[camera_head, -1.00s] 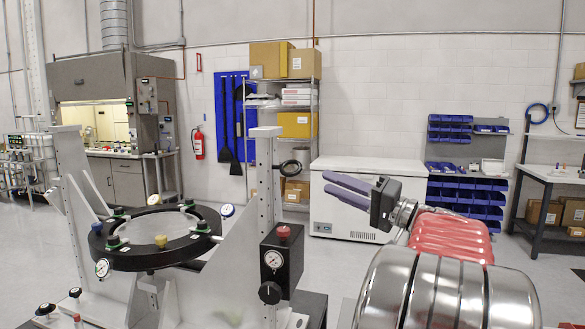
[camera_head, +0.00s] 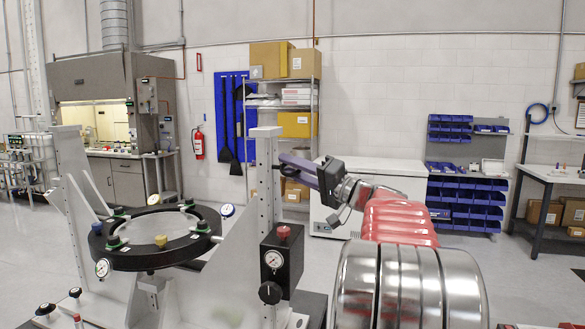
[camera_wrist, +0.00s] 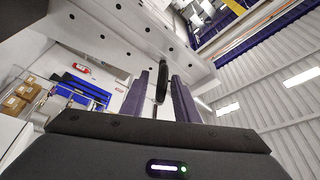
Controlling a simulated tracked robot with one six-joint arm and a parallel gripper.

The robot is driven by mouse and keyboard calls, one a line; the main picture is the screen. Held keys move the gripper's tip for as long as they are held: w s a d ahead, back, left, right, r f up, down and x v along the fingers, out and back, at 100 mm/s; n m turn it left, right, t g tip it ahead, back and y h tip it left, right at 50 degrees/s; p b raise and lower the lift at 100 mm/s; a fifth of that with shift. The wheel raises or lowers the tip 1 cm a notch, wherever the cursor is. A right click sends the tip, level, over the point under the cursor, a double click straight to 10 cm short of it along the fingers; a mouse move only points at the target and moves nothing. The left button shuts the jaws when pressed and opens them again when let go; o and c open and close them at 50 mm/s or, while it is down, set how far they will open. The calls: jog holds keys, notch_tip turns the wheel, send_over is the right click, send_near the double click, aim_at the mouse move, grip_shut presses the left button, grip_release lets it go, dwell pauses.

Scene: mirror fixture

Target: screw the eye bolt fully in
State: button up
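The eye bolt is a black ring on a short shank in the side of the white upright post (camera_head: 266,190). In the head view my gripper (camera_head: 288,163) reaches it from the right, and its purple fingers largely hide the ring. In the wrist view the eye bolt (camera_wrist: 161,82) appears edge-on as a dark upright loop between the two purple fingers (camera_wrist: 160,97). The fingers stand apart on either side of it, with narrow gaps showing, so my gripper is open. How deep the bolt's thread sits is hidden.
The fixture's round black ring frame (camera_head: 155,257) with knobs and dials is left of the post. A black gauge box (camera_head: 281,262) with a red knob is mounted low on the post, below my gripper. A white chest (camera_head: 400,172) and blue bins (camera_head: 466,200) stand behind.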

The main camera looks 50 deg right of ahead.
jog(key=shift+w, duration=0.2)
grip_shut()
jog(key=shift+d, duration=0.15)
jog(key=shift+f, duration=0.1)
dwell(0.3)
